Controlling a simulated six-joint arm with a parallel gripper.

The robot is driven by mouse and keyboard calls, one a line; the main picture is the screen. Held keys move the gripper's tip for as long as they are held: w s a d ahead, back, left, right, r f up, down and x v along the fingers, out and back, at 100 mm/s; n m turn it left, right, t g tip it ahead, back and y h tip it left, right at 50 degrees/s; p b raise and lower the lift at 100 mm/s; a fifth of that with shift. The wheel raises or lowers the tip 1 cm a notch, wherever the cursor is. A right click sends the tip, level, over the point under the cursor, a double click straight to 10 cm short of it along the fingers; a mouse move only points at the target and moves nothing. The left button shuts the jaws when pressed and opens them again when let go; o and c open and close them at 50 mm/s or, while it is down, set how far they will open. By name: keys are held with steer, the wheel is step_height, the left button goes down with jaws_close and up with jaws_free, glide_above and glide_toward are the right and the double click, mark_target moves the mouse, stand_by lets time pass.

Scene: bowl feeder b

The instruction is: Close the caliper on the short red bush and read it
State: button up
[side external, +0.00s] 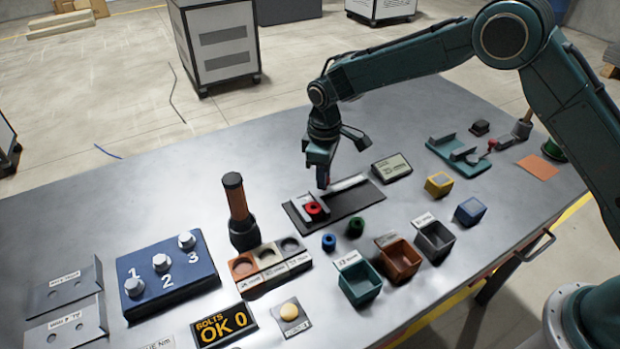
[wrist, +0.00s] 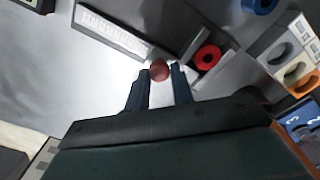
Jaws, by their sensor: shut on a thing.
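The short red bush (side external: 314,208) lies at the left end of the caliper, between its grey jaws; it also shows in the wrist view (wrist: 207,57). I cannot tell whether both jaws touch it. The caliper's pale beam (side external: 349,183) runs right across a dark base plate (side external: 352,203). My gripper (side external: 323,184) is down over the caliper, just behind the bush. In the wrist view its two fingers (wrist: 160,74) are shut on a round dark red knob (wrist: 159,68) beside the jaws. The grey display (side external: 391,167) stands behind right; its figures are too small to read.
A blue bush (side external: 328,242) and a green bush (side external: 355,227) stand in front of the caliper. Open bins (side external: 360,280) are nearer the front edge. A three-hole block (side external: 268,262) and an orange-handled tool (side external: 236,205) stand left. The table behind the caliper is clear.

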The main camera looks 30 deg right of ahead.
steer(key=shift+o, duration=0.9)
steer(key=shift+s+a, duration=0.15)
steer(key=shift+a, duration=0.6)
steer(key=o, duration=0.6)
steer(key=shift+d, duration=0.15)
steer(key=shift+r, duration=0.1)
steer(key=shift+r, duration=0.25)
step_height(320, 180, up, 13)
steer(key=shift+r, duration=0.1)
